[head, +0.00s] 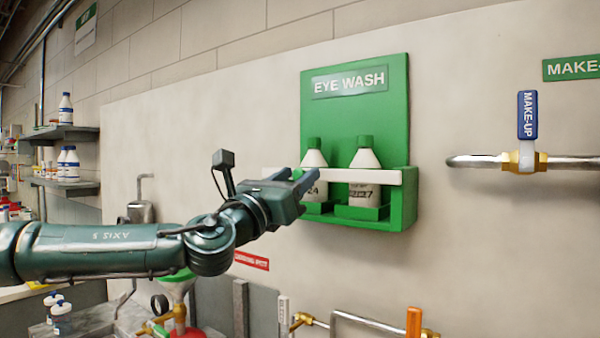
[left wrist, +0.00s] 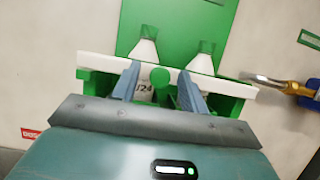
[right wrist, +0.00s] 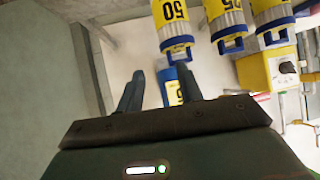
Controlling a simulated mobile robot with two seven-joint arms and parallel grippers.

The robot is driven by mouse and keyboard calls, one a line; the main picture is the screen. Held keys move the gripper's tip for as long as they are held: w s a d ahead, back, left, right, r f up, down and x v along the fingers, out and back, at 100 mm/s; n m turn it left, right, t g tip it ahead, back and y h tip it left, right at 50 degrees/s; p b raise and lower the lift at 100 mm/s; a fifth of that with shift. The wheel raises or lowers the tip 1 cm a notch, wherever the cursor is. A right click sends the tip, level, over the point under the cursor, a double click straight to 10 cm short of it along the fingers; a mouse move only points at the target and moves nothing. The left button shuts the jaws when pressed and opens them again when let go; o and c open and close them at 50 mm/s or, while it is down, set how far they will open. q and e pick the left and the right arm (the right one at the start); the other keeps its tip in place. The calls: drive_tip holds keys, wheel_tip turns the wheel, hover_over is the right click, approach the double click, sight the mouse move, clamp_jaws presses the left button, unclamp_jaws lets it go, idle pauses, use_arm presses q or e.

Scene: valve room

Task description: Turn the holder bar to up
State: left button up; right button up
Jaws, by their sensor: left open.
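The holder bar (head: 375,176) is a white horizontal bar across the front of the green eye wash station (head: 355,110). It crosses in front of two white bottles with green caps, one on the left (head: 315,158) and one on the right (head: 365,158). My right gripper (right wrist: 160,92) is open, away from the station.
A blue make-up valve handle (head: 527,115) on a pipe is to the right. Pipes with an orange handle (head: 414,322) run below. Shelves with bottles (head: 70,132) are at left. In the right wrist view, yellow-labelled cylinders (right wrist: 174,30) hang near my right gripper.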

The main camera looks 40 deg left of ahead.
use_arm(q)
drive_tip(key=shift+r, duration=0.1)
clamp_jaws()
idle(0.5)
